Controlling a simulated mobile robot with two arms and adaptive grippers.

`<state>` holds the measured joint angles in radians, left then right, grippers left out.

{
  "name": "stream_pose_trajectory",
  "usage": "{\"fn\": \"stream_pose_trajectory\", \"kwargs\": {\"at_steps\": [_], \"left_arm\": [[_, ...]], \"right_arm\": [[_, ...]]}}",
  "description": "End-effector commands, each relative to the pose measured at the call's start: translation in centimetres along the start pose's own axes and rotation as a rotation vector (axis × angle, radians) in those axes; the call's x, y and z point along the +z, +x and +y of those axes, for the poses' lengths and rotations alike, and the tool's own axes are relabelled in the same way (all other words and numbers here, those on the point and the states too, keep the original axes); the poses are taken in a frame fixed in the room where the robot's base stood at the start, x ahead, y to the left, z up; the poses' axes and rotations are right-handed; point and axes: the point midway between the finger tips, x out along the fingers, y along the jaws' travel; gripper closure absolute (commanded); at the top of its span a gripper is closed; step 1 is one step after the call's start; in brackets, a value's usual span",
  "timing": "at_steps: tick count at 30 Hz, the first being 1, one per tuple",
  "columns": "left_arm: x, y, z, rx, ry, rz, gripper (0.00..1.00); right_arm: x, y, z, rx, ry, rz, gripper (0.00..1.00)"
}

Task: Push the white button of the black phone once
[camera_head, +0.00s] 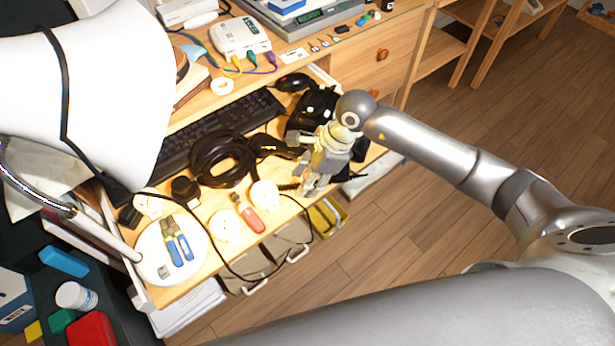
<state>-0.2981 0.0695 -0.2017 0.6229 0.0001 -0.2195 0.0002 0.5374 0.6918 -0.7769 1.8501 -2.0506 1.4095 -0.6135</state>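A black object that looks like the black phone (312,107) sits at the right end of the pulled-out drawer or tray, partly behind my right arm. My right gripper (313,183) reaches in from the right and hangs over the front right part of the tray, just in front of the black object. Its fingers are small and blend with the clutter, so I cannot tell whether they are open or shut. My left gripper is not in view.
A black keyboard (218,131), a coiled black cable (222,158), a red-handled tool (251,218) and a white disc with blue pliers (155,250) crowd the wooden tray. A large white shade (85,100) blocks the left. Wooden floor (400,235) is open at right.

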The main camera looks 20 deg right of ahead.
Motion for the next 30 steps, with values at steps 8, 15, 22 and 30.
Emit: {"fn": "stream_pose_trajectory", "kwargs": {"at_steps": [8, 15, 22, 30], "left_arm": [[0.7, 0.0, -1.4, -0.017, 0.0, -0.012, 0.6], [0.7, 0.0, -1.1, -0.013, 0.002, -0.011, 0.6], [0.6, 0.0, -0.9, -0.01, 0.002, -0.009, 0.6], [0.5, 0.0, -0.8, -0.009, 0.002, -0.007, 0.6]], "right_arm": [[0.0, -0.1, 0.0, 0.0, 0.0, 0.0, 0.62], [-0.1, -2.6, -0.1, -0.004, 0.0, 0.001, 0.62], [-0.1, -6.1, -0.1, -0.003, -0.001, 0.001, 0.62], [-0.1, -8.0, 0.0, -0.001, 0.0, 0.0, 0.62]]}}
